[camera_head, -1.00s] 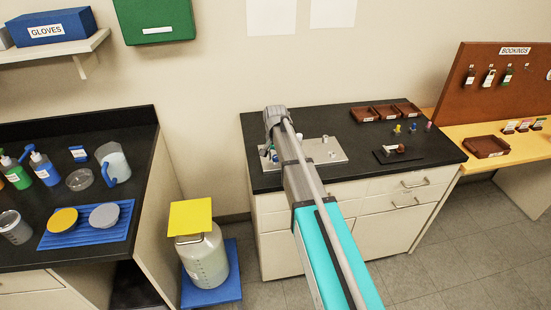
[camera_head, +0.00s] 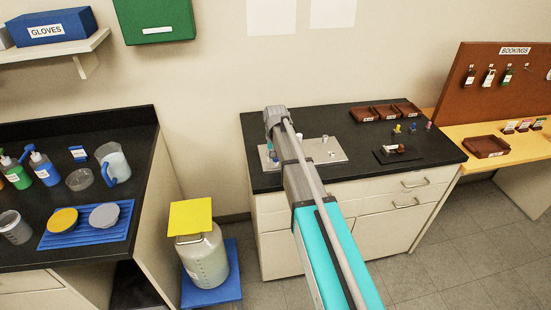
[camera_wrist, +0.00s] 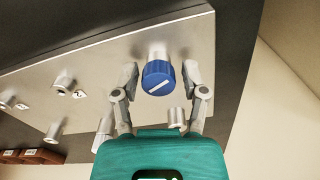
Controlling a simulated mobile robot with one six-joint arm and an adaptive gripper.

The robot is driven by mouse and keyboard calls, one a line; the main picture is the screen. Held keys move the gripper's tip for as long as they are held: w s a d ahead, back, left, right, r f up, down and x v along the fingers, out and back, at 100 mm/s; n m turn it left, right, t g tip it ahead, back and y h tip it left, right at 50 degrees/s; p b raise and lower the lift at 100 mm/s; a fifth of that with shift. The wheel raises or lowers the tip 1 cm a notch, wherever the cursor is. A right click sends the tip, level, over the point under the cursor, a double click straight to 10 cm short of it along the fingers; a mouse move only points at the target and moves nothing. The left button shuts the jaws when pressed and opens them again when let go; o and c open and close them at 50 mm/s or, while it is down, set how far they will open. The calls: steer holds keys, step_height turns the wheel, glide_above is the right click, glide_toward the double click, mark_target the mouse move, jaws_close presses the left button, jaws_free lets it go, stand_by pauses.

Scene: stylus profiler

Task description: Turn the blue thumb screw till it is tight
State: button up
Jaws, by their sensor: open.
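The blue thumb screw (camera_wrist: 158,76) has a knurled blue head with a white line and sits on a silver post on a metal plate (camera_wrist: 100,62). In the wrist view my gripper (camera_wrist: 165,85) is open, with one finger on each side of the blue head and a gap visible on both sides. In the head view the metal plate (camera_head: 330,155) lies on the black bench top, and my arm hides much of its left part. A small bit of blue shows beside my gripper (camera_head: 270,153) there, but the contact cannot be seen.
Several silver posts stand on the plate, one (camera_wrist: 176,118) close to my right finger. Brown trays (camera_head: 385,112), small coloured knobs (camera_head: 412,128) and a dark stand (camera_head: 398,153) are on the bench to the right. A wall is close behind the bench.

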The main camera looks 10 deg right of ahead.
steer(key=n, duration=0.5)
stand_by(0.7)
steer(key=shift+c, duration=0.2)
jaws_close()
steer(key=m, duration=0.5)
steer(key=shift+m, duration=2)
